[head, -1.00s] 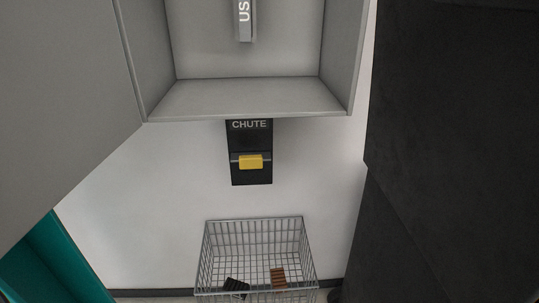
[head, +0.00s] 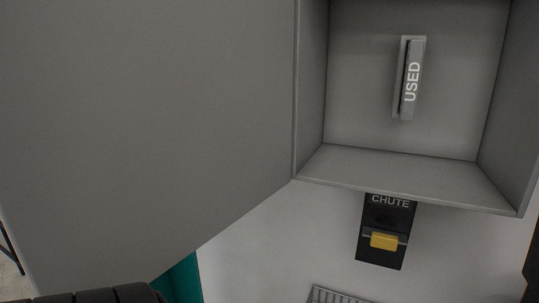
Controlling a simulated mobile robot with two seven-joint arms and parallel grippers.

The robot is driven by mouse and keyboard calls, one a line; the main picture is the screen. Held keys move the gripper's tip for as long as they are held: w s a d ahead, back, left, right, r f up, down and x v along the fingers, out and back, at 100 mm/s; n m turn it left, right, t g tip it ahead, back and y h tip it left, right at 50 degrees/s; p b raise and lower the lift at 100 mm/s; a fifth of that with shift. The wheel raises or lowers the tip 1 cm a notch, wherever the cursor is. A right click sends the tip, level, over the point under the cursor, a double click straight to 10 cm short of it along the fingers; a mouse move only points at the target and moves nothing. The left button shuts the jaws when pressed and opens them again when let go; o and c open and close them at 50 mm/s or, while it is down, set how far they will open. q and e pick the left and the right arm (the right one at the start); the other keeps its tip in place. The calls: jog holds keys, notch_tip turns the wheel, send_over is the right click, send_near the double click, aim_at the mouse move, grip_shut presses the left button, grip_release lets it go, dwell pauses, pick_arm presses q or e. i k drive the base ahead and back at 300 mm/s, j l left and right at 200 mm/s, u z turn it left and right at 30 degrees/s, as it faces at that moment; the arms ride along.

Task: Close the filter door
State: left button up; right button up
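The filter door (head: 150,120) is a large flat grey panel filling the left of the head view. It stands open, joined along the left edge of a grey box-shaped cabinet (head: 400,165). Inside the cabinet, a grey filter labelled USED (head: 410,80) is upright in a slot on the back wall. Neither of my grippers shows. A dark ribbed part at the bottom left edge may be mine.
Below the cabinet is a black CHUTE panel (head: 378,255) with a yellow handle (head: 384,241). The top of a wire basket (head: 335,296) shows at the bottom edge. A teal surface (head: 180,280) is under the door. White wall lies between.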

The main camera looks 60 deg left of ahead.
aim_at(134, 134)
jog(key=k+j+u, duration=0.15)
jog(key=j, duration=0.2)
jog(key=k+j+u, duration=0.1)
jog(key=j, duration=0.3)
jog(key=k+j+u, duration=0.15)
jog(key=j, duration=0.25)
jog(key=k+j+u, duration=0.1)
jog(key=j, duration=0.3)
